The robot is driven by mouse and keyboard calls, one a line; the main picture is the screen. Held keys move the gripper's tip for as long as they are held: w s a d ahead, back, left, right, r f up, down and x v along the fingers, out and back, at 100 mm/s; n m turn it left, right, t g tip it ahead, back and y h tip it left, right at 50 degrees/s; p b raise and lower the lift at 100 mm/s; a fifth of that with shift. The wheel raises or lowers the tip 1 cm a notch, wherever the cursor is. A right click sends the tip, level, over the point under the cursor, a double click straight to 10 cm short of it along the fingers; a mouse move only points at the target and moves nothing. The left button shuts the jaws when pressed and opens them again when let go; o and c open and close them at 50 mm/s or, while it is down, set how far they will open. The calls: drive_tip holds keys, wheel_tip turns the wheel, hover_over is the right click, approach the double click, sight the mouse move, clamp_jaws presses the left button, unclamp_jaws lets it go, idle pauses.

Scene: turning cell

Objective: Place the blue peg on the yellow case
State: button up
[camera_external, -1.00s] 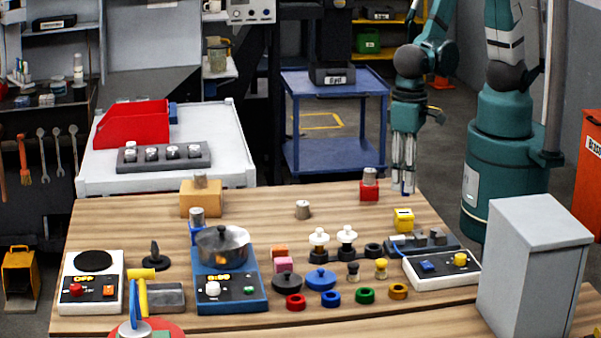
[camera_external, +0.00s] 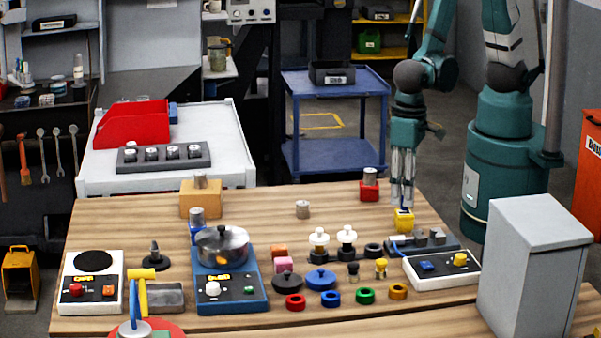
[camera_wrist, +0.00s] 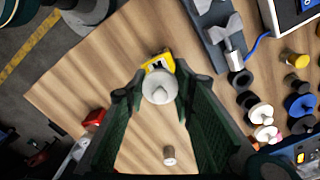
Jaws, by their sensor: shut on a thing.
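My gripper (camera_external: 403,205) is above the yellow case (camera_external: 404,221) at the table's back right, its fingers pointing down. In the wrist view my gripper (camera_wrist: 158,78) is shut on a peg with a pale grey round top (camera_wrist: 158,92). The peg's blue colour is not clear; fingers hide much of it in the outside view. The yellow case (camera_wrist: 158,60) lies just beyond and partly behind the peg in the wrist view. I cannot tell whether peg and case touch.
A grey fixture (camera_external: 436,240) and a white control box (camera_external: 442,269) stand close in front of the case. A red block (camera_external: 369,192) with a metal cylinder stands left of my gripper. A small grey cylinder (camera_external: 302,209) stands on otherwise clear table farther left.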

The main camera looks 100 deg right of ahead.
drive_tip(key=shift+f, duration=0.3)
drive_tip(key=shift+f, duration=0.15)
drive_tip(key=o, duration=1)
drive_tip(key=shift+r, duration=0.25)
drive_tip(key=shift+r+p, duration=0.3)
drive_tip(key=shift+r, duration=5.65)
